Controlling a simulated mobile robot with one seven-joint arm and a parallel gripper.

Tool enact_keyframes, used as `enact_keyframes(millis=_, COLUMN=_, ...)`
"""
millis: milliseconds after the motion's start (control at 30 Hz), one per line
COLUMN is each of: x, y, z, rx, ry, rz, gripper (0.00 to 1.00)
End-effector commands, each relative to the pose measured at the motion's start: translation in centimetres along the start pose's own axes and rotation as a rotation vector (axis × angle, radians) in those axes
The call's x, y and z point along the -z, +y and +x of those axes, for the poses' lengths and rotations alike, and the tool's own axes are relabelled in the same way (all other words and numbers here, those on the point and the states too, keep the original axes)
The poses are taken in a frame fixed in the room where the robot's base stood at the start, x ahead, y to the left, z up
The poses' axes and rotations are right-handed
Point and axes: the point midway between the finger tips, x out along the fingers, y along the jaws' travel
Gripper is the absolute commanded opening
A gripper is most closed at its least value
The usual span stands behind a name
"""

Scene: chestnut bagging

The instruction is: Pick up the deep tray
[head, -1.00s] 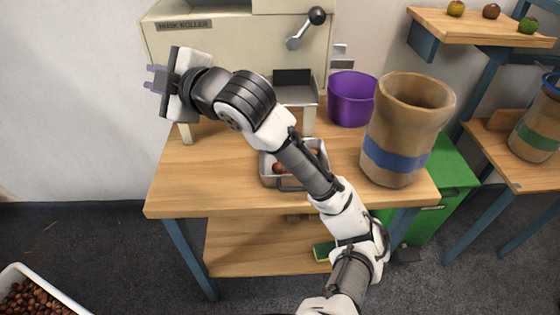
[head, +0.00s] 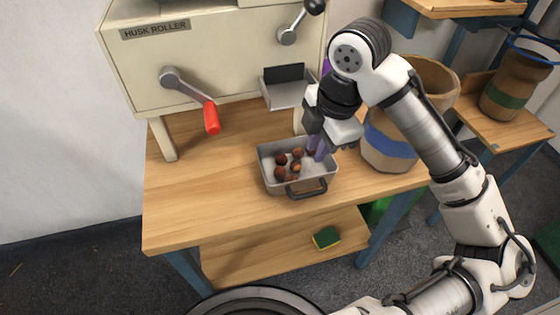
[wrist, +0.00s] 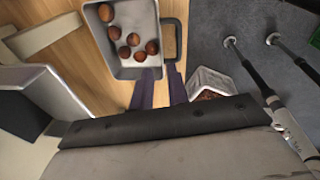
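The deep tray (head: 314,173) is a grey metal pan with several brown chestnuts (head: 281,172) in it, on the wooden bench below the machine. Its dark loop handle (head: 306,190) faces the front. My gripper (head: 318,147) is over the tray's right side, with its purple fingers pointing down. In the wrist view the tray (wrist: 137,20) is at the top, with its handle (wrist: 172,40) to the right. There my gripper (wrist: 162,82) shows two fingers apart at the tray's near wall, with nothing clearly gripped. Whether the fingers touch the wall cannot be told.
The husk roller (head: 220,55) stands behind, with a red-handled crank (head: 210,117) hanging left of the tray. A tan container with a blue band (head: 389,144) stands close on the right. A sponge (head: 326,237) lies on the lower shelf. The bench left of the tray is clear.

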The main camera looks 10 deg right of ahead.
Motion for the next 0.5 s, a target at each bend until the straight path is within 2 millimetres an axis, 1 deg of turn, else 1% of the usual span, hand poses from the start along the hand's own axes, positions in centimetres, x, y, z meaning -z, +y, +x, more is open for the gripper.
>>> enact_keyframes(millis=67, x=-0.2, y=-0.3, z=0.2, rx=0.009, ry=-0.001, rz=0.003, gripper=0.16)
enact_keyframes(millis=167, x=-0.2, y=-0.4, z=1.3, rx=0.012, ry=0.002, rz=0.002, gripper=0.16)
enact_keyframes(millis=400, x=-0.2, y=-0.4, z=6.1, rx=0.010, ry=0.004, rz=0.001, gripper=0.16)
enact_keyframes(millis=500, x=-0.3, y=-0.4, z=7.5, rx=0.010, ry=0.001, rz=0.003, gripper=0.16)
